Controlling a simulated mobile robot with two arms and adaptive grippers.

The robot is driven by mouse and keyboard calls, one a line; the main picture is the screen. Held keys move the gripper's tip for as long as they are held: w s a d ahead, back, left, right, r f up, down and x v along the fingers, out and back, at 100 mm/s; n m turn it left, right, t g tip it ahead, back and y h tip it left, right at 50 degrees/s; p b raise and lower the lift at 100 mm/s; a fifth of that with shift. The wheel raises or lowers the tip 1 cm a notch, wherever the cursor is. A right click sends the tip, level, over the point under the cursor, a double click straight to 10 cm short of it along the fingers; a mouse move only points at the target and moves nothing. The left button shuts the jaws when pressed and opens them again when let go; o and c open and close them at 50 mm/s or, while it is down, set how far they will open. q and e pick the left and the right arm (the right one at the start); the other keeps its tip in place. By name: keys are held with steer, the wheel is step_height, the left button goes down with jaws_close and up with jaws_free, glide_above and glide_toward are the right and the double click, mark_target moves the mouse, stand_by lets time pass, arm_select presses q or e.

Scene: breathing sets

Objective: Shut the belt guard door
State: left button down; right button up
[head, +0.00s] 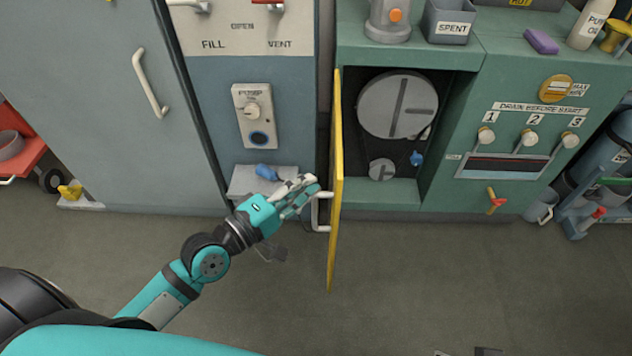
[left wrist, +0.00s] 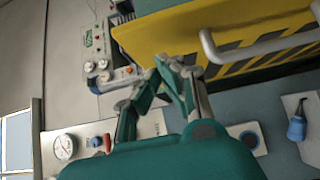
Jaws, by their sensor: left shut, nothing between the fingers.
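The belt guard door (head: 336,180) is a yellow panel, seen nearly edge-on in the head view. It stands open, swung out from the green cabinet, with a white bar handle (head: 320,212) on its left face. In the left wrist view the door (left wrist: 165,38) shows yellow with dark stripes, and its handle (left wrist: 262,46) is at the upper right. My left gripper (head: 312,184) is shut and empty, close to the door's left face near the handle. I cannot tell whether it touches the door. The fingertips (left wrist: 180,66) show before the panel. My right gripper is not in view.
The open cabinet recess holds a large grey pulley (head: 385,105) and a small pulley (head: 381,170). A blue object (head: 266,172) lies on a ledge (head: 245,183) left of the door. Valves (head: 528,139) are on the right. The floor before the cabinets is mostly clear.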

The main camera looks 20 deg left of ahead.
arm_select(q)
steer(key=shift+w+d, duration=0.15)
steer(key=shift+d, duration=0.45)
steer(key=shift+w+d, duration=0.15)
steer(key=shift+d, duration=0.4)
steer(key=shift+d+r, duration=0.1)
